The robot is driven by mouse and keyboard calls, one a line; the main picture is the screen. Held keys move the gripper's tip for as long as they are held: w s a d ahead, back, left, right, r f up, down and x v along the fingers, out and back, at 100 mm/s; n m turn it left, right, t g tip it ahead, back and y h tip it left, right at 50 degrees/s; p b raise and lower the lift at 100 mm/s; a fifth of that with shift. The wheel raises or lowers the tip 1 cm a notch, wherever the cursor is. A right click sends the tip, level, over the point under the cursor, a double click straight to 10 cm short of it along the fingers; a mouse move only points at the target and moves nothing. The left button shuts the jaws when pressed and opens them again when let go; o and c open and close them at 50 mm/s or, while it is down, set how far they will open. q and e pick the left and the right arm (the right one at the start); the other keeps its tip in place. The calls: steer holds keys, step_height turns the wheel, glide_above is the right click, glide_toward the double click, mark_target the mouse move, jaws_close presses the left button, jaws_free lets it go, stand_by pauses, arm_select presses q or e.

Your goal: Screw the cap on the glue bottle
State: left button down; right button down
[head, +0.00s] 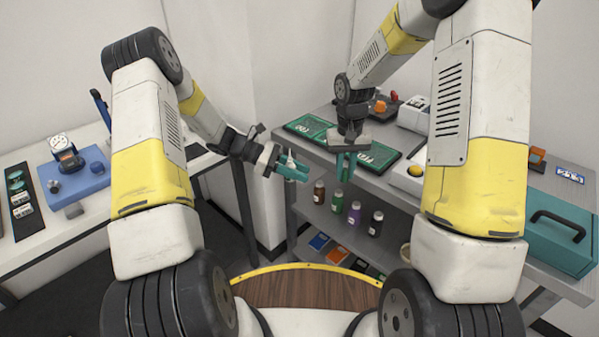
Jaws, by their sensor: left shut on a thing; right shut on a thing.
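My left gripper (293,170) reaches in from the left and is shut on the glue bottle, a small white piece (290,157) of which shows above the teal fingers. The rest of the bottle is hidden by the fingers. My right gripper (345,166) points down, to the right of the left one, with its teal fingers close together. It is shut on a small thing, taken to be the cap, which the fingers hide. The two grippers are apart, with a narrow gap between them, in front of the bench edge.
Green mats (308,126) with white marks lie on the right bench. Several small bottles (354,213) stand on the shelf below. A teal toolbox (560,232) is at the right. A blue fixture (75,178) stands on the left table. Open floor lies between the benches.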

steer(key=w+a+r+n, duration=0.25)
steer(key=a+r, duration=0.35)
steer(key=a, duration=0.3)
step_height(320, 180, up, 6)
glide_above(290, 165)
steer(key=w, duration=0.1)
steer(key=shift+n, duration=0.25)
steer(key=shift+f, duration=0.1)
steer(key=shift+f, duration=1.85)
steer(key=shift+f, duration=0.9)
steer(key=shift+f, duration=0.55)
